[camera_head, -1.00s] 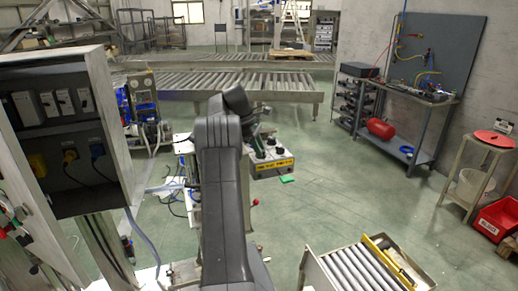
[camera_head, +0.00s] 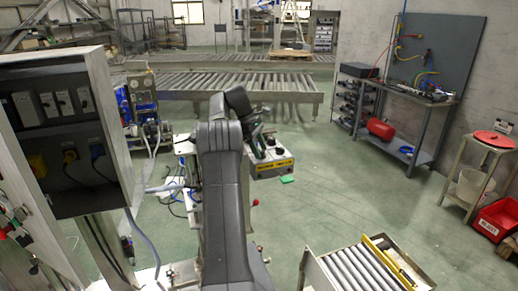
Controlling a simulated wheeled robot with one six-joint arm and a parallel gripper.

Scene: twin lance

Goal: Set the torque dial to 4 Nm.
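A small box with dark knobs on its top and a yellow label strip (camera_head: 272,168) on its front stands just right of my arm, in the middle of the view. One of these knobs may be the torque dial, but its markings are too small to read. My arm rises from the bottom centre and bends over toward this box. My gripper end (camera_head: 256,143) is at the box's left side, near the knobs. Its fingers are hidden or too small to make out, and I cannot tell whether they touch a knob.
An open electrical cabinet (camera_head: 62,130) stands close on the left. A short roller conveyor (camera_head: 355,272) is at the lower right. Long roller conveyors (camera_head: 240,88) cross the back. A workbench (camera_head: 415,98) and a red bin (camera_head: 497,218) are on the right.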

